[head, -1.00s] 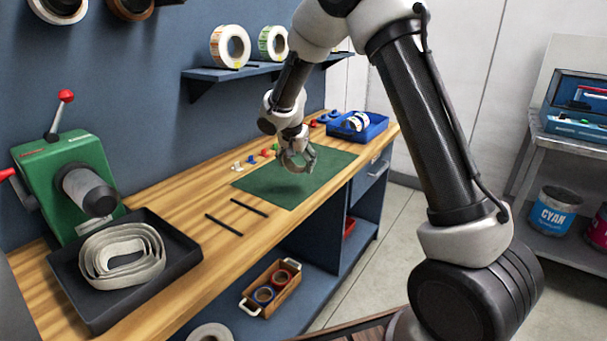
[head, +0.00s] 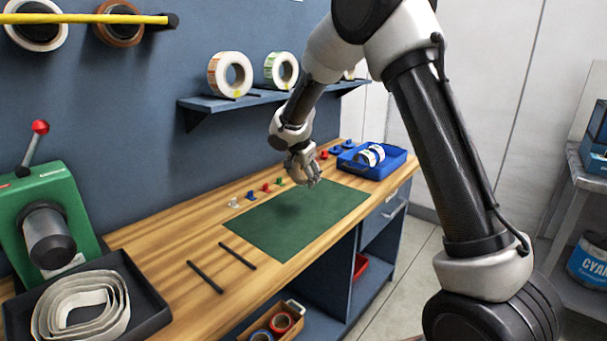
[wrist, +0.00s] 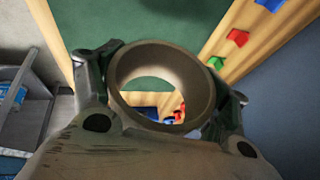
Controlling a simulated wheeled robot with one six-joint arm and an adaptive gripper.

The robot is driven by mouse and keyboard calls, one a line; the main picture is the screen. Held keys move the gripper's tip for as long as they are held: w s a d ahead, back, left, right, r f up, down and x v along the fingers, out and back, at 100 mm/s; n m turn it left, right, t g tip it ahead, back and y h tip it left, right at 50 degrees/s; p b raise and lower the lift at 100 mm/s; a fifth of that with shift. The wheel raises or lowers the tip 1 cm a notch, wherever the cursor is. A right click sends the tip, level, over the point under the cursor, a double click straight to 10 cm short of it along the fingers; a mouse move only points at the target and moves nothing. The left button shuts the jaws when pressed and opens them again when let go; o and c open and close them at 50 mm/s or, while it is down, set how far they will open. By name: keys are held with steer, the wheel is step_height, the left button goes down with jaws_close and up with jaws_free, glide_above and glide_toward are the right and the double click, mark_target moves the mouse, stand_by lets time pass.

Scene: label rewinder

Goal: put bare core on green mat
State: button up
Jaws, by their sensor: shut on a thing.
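The bare core is a plain brownish-grey ring (wrist: 160,84) held between the fingers of my gripper (wrist: 160,95) in the wrist view. Its open bore faces the camera. In the head view my gripper (head: 303,170) hangs above the back edge of the green mat (head: 290,222), and the core is hard to make out there. The mat lies flat and bare on the wooden bench; it also shows in the wrist view (wrist: 105,22). A dark shadow falls on it. The core appears clear of the mat.
Small coloured pieces (head: 266,188) line the bench behind the mat. A blue bin (head: 392,166) with label rolls stands beyond it. Two black bars (head: 205,277) lie nearer. A black tray (head: 150,315) with coiled strip and a green rewinder (head: 50,210) are at left. A shelf (head: 225,103) with rolls hangs above.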

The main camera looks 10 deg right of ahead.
steer(key=shift+f+t, duration=0.1)
steer(key=shift+t, duration=0.2)
glide_above(303, 205)
steer(key=s, duration=0.2)
steer(key=shift+s+a+f, duration=0.1)
steer(key=shift+f, duration=1.95)
steer(key=shift+a+f, duration=0.1)
steer(key=shift+f, duration=1.95)
steer(key=shift+s+f, duration=0.1)
steer(key=shift+f, duration=0.5)
steer(key=o, duration=1.2)
steer(key=shift+a+f, duration=0.1)
steer(key=shift+f, duration=0.05)
steer(key=shift+c, duration=0.2)
